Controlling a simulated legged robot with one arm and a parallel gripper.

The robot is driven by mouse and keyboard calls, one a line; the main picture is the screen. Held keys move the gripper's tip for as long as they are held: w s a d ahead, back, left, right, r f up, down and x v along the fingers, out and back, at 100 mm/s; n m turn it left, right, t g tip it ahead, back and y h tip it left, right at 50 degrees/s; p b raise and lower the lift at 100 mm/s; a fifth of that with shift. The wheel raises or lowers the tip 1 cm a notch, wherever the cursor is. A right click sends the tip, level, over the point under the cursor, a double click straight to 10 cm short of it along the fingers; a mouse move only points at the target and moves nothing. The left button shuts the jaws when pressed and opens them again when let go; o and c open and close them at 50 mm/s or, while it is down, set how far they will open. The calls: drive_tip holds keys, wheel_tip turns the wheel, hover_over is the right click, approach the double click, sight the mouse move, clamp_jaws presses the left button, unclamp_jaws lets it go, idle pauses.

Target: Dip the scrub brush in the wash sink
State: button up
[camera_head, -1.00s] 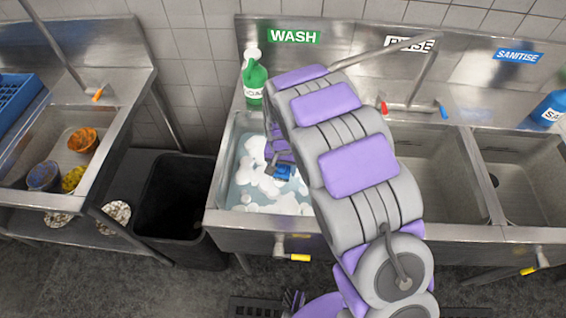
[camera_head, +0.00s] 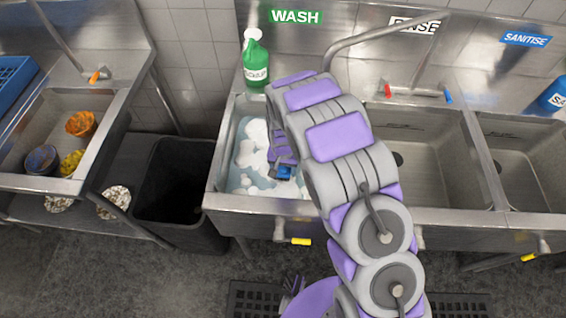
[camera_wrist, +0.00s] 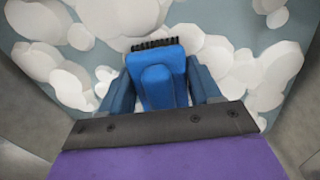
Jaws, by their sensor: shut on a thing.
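The wash sink (camera_head: 216,188) is the leftmost basin under the green WASH sign (camera_head: 296,17). It holds bluish water (camera_head: 244,165) with white foam clumps. My gripper (camera_head: 283,172) is over the right part of this basin, with my arm hiding the basin's right side. In the wrist view, my gripper (camera_wrist: 165,90) is shut on the blue scrub brush (camera_wrist: 165,80), whose dark bristles (camera_wrist: 155,43) show at the far end. Foam (camera_wrist: 265,75) and water surround the brush in that view. I cannot tell whether the bristles touch the water.
A green soap bottle (camera_head: 255,62) stands on the back ledge. The rinse basin (camera_head: 430,165) and sanitise basin (camera_head: 525,165) lie to the right, with a faucet (camera_head: 415,93) behind. A black bin (camera_head: 175,190) and another sink with bowls (camera_head: 80,124) are to the left.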

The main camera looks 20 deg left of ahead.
drive_tip(key=shift+f+b, duration=0.35)
drive_tip(key=shift+f, duration=3.8)
wheel_tip(320, 180, up, 26)
drive_tip(key=p, duration=0.7)
drive_tip(key=shift+p, duration=0.3)
drive_tip(key=shift+d, duration=0.15)
